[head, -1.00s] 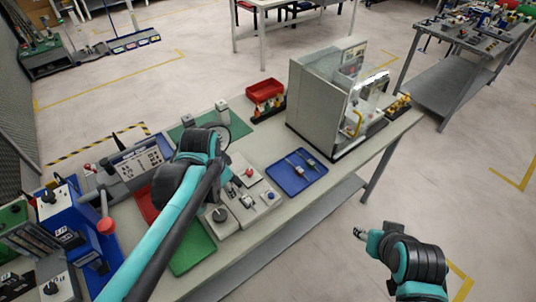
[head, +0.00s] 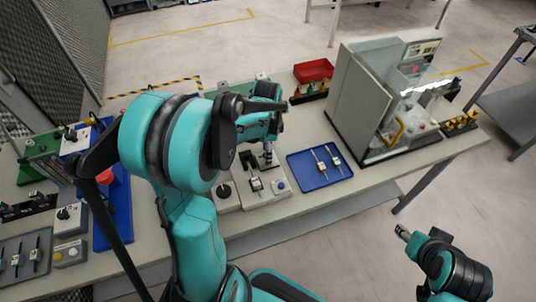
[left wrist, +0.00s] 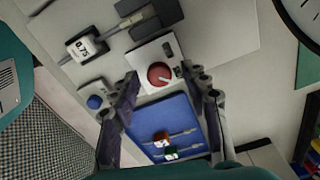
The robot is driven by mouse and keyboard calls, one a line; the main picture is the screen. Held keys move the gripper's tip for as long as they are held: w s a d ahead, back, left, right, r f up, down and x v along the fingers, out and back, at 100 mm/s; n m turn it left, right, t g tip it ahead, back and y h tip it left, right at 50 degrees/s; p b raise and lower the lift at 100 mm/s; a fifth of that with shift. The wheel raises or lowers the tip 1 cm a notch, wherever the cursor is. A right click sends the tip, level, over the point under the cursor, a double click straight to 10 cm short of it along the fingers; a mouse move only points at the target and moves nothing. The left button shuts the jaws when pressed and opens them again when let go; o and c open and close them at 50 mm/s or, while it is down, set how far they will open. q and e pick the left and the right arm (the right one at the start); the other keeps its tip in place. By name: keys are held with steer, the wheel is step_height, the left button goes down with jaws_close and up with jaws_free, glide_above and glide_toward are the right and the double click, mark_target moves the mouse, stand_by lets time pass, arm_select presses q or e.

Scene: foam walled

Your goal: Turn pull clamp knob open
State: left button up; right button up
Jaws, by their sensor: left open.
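In the left wrist view a round red knob (left wrist: 158,74) sits on a small white panel (left wrist: 150,53). My left gripper (left wrist: 165,92) is open, with its two dark fingers on either side of the picture and the red knob showing between and just beyond the tips. It does not visibly hold the knob. In the head view my left gripper (head: 270,155) points down over the bench fixtures and hides the red knob. A clamp fixture marked 0.75 (left wrist: 84,46) lies beside the panel. My right gripper (head: 403,232) hangs off the bench front; its jaws are too small to judge.
A blue tray (head: 296,158) with two tools lies right of the fixtures. A black knob (head: 224,190) and a blue button (head: 280,186) are close by. A grey cabinet (head: 350,95) and a red bin (head: 313,70) stand further along the bench (head: 375,180).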

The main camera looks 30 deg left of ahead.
arm_select(q)
steer(key=shift+f, duration=0.5)
jaws_close()
